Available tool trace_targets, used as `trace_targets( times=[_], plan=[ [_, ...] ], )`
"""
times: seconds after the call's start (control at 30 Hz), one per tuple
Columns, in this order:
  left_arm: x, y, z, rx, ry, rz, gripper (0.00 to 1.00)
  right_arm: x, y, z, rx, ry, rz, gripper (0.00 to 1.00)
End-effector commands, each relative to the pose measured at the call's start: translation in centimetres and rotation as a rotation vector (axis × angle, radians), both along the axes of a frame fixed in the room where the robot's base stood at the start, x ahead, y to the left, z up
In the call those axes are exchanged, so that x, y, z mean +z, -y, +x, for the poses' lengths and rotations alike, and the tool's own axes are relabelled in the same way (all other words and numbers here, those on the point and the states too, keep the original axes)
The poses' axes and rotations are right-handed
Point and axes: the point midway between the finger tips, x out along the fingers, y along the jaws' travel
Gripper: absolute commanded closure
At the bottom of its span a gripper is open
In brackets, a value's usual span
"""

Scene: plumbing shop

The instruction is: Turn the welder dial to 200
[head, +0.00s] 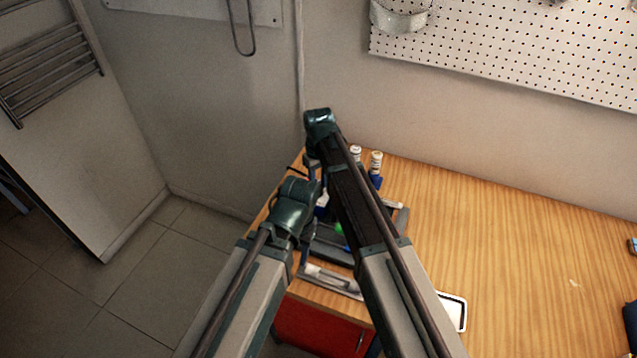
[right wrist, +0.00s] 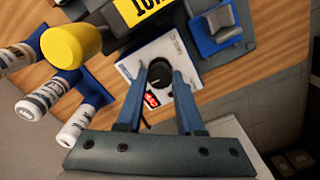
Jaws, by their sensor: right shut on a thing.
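In the right wrist view a round black dial (right wrist: 160,74) sits on a white faceplate (right wrist: 130,67) with a red label beside it. My right gripper (right wrist: 159,80) is shut on the dial, with one blue finger on each side of it. The numbers around the dial are too small to read, so its setting cannot be told. In the head view my arms cover most of the welder area, and the dial and right fingertips are hidden. My left arm ends above the left end of the bench; its fingers cannot be made out.
A yellow knob-like part (right wrist: 70,43) and several white bottles (right wrist: 40,100) in blue holders lie close left of the faceplate. A blue-and-grey block (right wrist: 215,27) is to the right. The wooden bench (head: 510,250) has wide clear room to the right, with a white tray (head: 461,312) near its front edge.

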Motion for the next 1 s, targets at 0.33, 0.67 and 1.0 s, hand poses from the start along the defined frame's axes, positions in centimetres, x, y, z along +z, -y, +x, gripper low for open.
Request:
trace_targets(
  times=[0.33,0.67,1.0],
  plan=[
    [-0.01,0.00,0.00,0.000,0.000,0.000,0.50,-0.01,0.00,0.00,0.012,0.000,0.000,1.00],
    [-0.01,0.00,0.00,0.000,0.000,0.000,0.50,-0.01,0.00,0.00,0.185,0.000,0.000,1.00],
    [-0.01,0.00,0.00,0.000,0.000,0.000,0.50,-0.01,0.00,0.00,0.505,0.000,0.000,1.00]
  ],
)
